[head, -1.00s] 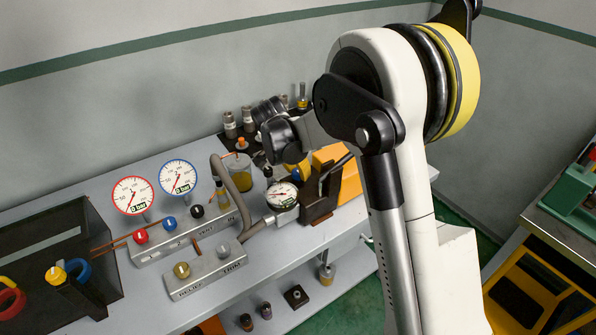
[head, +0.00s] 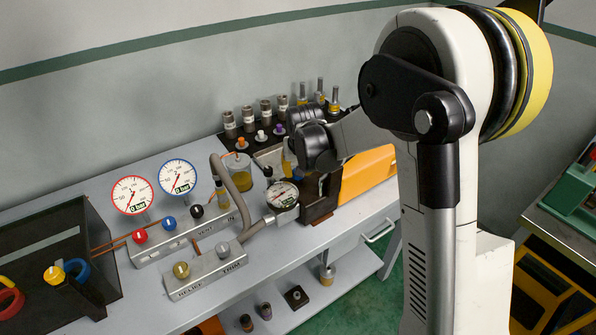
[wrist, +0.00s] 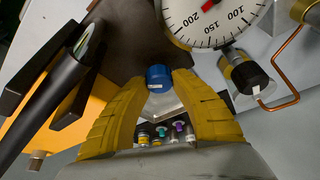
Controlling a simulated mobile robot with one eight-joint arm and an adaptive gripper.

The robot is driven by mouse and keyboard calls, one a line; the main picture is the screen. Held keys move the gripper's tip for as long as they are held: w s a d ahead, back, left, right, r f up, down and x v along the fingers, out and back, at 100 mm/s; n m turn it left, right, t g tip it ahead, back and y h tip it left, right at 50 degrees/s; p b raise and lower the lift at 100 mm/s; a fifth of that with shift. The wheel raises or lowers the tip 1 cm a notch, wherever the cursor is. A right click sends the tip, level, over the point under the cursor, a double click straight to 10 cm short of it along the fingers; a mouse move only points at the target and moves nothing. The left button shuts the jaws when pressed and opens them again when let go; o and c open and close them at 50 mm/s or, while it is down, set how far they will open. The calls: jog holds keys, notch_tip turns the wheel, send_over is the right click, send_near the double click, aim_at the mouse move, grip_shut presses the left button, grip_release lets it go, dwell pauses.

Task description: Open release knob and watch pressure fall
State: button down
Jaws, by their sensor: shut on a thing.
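In the wrist view my gripper (wrist: 158,84) has its two yellow fingers closed on a blue knob (wrist: 158,76) with a white mark. The knob sits beside a dark block and just below a round white dial gauge (wrist: 200,28). Part of this dial is cut off by the picture's edge, so its reading cannot be told. In the head view the same gauge (head: 283,195) stands at the front of an orange pump body (head: 368,172). My black wrist hides most of the fingers and the knob there.
A red-rimmed gauge (head: 132,195) and a blue-rimmed gauge (head: 178,177) show 0 bar. A valve block (head: 205,273) and a hose (head: 224,180) stand left of the pump. A black lever (wrist: 50,95) is close to my gripper. Several fittings stand behind.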

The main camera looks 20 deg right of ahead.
jog(key=n+y, duration=0.1)
jog(key=n, duration=0.2)
jog(key=n+y, duration=0.1)
jog(key=n, duration=0.1)
jog(key=shift+n+g, duration=0.3)
jog(key=shift+n, duration=0.4)
jog(key=c, duration=1)
grip_release()
jog(key=shift+c, duration=0.2)
jog(key=v, duration=1.2)
jog(key=shift+d, duration=0.25)
